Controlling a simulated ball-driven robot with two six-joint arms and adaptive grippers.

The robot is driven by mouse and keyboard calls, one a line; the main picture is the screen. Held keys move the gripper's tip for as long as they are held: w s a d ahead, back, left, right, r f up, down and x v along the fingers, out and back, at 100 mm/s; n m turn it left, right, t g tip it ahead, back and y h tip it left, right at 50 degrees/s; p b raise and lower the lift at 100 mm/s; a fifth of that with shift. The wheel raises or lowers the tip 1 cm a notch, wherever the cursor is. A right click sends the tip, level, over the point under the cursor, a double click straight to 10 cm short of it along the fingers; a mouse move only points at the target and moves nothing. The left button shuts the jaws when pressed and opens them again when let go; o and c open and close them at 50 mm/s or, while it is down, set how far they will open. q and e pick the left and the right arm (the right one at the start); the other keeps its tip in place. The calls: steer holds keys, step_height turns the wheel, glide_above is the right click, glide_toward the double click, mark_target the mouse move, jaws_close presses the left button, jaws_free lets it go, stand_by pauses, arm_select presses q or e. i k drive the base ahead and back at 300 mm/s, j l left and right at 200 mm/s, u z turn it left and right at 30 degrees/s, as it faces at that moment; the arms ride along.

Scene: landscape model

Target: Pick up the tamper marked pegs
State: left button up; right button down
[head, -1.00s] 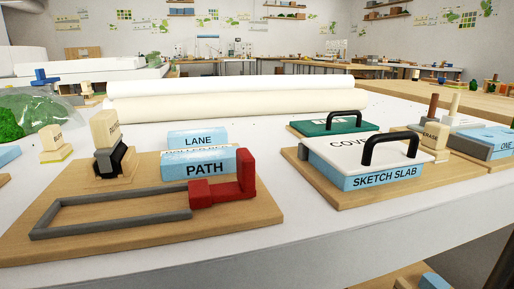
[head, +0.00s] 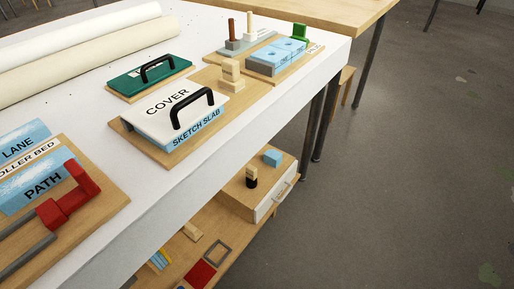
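No tamper with a readable "pegs" marking shows in the head view. A pale wooden tamper-like block (head: 231,72) stands upright on a wooden board behind the cover; I can read no marking on it. A smaller wooden piece with a black lower part (head: 251,177) stands on the drawer box below the tabletop; its marking cannot be read either. A brown peg (head: 231,29) and a pale peg (head: 250,25) stand upright on a grey base at the back. Neither of my grippers is in view.
The white COVER block (head: 165,98) with a black handle sits over the sketch slab. A green handled block (head: 150,75), blue blocks (head: 276,56) and the red piece (head: 70,198) share the white table. The drawer box (head: 270,202) is on the lower shelf. Open floor (head: 410,160) lies right.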

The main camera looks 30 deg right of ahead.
mark_target(252, 171)
steer(key=z, duration=0.85)
